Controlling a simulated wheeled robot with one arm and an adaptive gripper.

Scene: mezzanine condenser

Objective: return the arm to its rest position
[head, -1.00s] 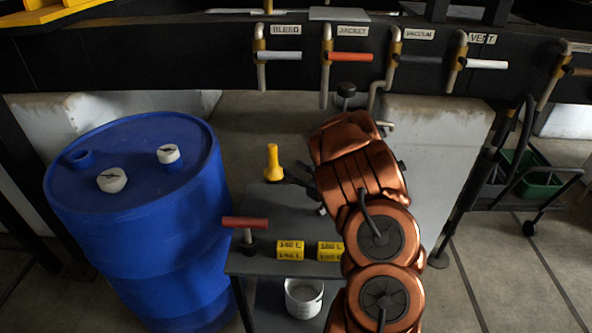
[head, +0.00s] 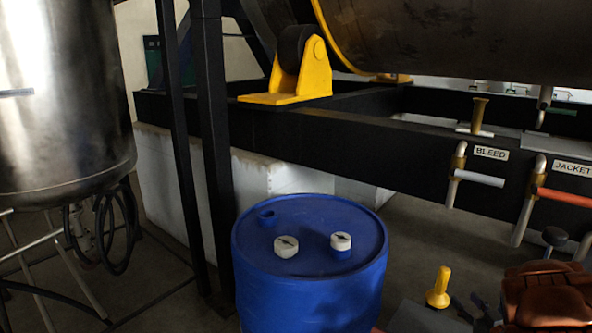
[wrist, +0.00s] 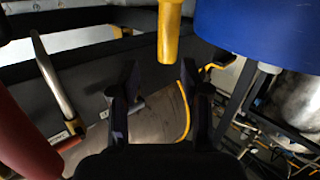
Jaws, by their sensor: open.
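My gripper (head: 472,308) is at the lower right of the head view, at the end of my copper arm, which is cut off by the frame's corner. In the wrist view its two dark fingers (wrist: 162,95) stand apart with nothing between them. A yellow-handled thing (head: 438,288) stands just left of the gripper in the head view. In the wrist view its yellow handle (wrist: 168,32) hangs from the top edge, just beyond the fingers, and looks apart from them. Most of my arm is out of view.
A blue drum (head: 310,285) with pale caps stands left of my arm; it also shows in the wrist view (wrist: 260,35). A red handle (wrist: 25,140) is at the wrist view's left. Labelled valves (head: 480,178) line the black beam behind. A steel tank (head: 60,100) is far left.

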